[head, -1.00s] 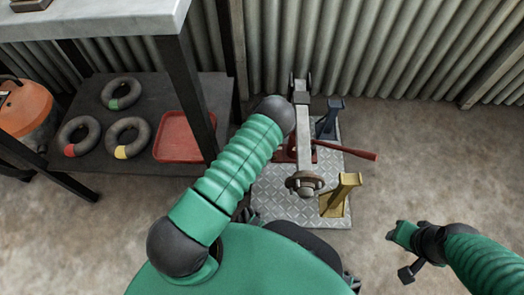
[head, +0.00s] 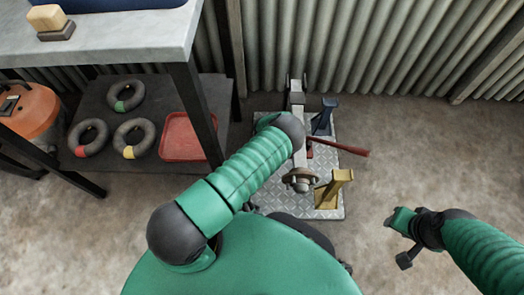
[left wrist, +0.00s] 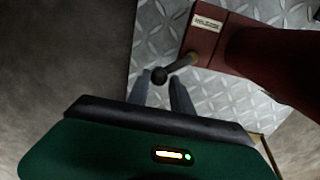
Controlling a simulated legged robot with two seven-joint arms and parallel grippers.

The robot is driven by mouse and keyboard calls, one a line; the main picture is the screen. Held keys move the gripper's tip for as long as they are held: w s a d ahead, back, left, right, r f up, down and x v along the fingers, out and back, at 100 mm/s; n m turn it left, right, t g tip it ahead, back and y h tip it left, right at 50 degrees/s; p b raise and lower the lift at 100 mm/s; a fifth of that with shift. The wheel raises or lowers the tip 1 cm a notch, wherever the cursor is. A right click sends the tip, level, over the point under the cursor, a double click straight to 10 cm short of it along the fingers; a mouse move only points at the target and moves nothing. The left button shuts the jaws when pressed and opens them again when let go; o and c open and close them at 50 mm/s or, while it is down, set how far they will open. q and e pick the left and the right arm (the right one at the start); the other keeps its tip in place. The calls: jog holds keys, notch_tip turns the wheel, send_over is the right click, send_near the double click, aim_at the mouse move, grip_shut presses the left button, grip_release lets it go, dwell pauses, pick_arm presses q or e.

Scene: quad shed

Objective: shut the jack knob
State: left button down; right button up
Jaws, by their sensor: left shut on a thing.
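The red jack (left wrist: 214,38) stands on a metal checker plate (left wrist: 155,40) in the left wrist view. In the head view my left arm covers this gripper and most of the jack; the jack's red handle (head: 345,148) sticks out to the right. My right gripper (head: 397,238) hangs empty over bare floor at the right, its jaw opening unclear.
A grey beam with a round end (head: 300,181) stands over the plate. At the left is a workbench (head: 130,40) with rings and a red tray (head: 186,137) below. Floor at the right is clear.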

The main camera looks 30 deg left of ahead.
pick_arm(q)
jog(key=n, duration=0.2)
jog(key=d+n, duration=0.1)
jog(key=shift+d+n, duration=0.3)
jog(key=shift+n, duration=0.1)
jog(key=shift+d+n, duration=0.55)
jog(key=shift+n, duration=0.65)
jog(key=shift+w+d+n, duration=0.15)
jog(key=shift+d+n, duration=0.15)
jog(key=shift+n, duration=0.4)
jog(key=shift+w+d+n, duration=0.1)
jog(key=shift+d+n, duration=0.15)
jog(key=shift+n, duration=0.45)
